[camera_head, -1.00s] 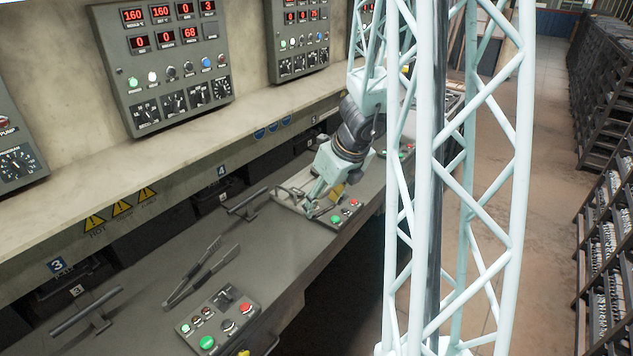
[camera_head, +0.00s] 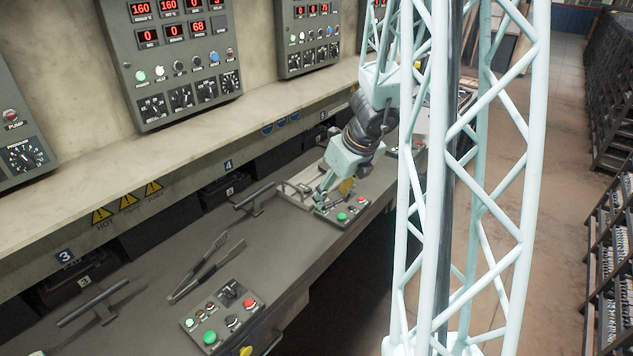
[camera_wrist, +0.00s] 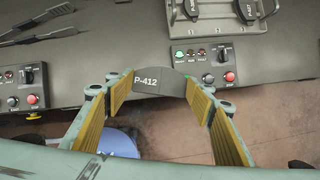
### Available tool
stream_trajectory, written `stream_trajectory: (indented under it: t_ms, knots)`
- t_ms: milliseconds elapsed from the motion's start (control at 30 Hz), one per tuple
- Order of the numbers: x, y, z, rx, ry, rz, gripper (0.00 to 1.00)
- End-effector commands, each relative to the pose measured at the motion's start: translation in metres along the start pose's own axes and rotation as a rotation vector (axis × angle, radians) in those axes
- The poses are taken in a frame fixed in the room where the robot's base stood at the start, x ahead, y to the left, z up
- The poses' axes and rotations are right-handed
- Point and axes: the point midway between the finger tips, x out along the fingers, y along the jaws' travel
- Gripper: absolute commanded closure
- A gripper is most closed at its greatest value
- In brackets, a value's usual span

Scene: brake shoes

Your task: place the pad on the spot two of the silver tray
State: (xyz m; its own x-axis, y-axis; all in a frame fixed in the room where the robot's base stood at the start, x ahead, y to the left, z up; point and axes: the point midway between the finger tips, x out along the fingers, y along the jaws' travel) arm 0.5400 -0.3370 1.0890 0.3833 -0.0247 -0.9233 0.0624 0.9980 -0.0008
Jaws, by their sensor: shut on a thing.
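My gripper (camera_wrist: 153,85) is shut on a dark grey pad (camera_wrist: 150,87) marked P-412, which sits between its yellow-lined fingers in the wrist view. The pad is held above the bench's front edge. The silver tray (camera_wrist: 226,41) lies on the bench at the top right of the wrist view, beyond the pad, with its far part cut off. Two dark pads show in it, one at left (camera_wrist: 192,8) and one at right (camera_wrist: 247,9). In the head view my gripper (camera_head: 321,191) is beside the tray (camera_head: 291,198); the held pad cannot be made out clearly there.
Button panels stand on the bench left (camera_wrist: 22,88) and right (camera_wrist: 205,65) of the held pad in the wrist view. Tongs (camera_head: 207,266) lie on the bench, and a bar handle (camera_head: 92,303) stands at its left. A blue round thing (camera_wrist: 118,143) is below on the floor.

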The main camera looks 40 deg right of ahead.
Motion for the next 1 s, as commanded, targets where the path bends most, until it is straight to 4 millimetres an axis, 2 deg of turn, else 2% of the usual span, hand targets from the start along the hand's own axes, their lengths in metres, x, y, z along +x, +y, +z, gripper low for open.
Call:
stream_trajectory:
  t_ms: [333, 1000]
  knots:
    - [0.016, -0.032, 0.045, 0.071, -0.007, -0.035, 0.65]
    - [0.078, -0.096, 0.137, 0.264, -0.015, -0.119, 0.65]
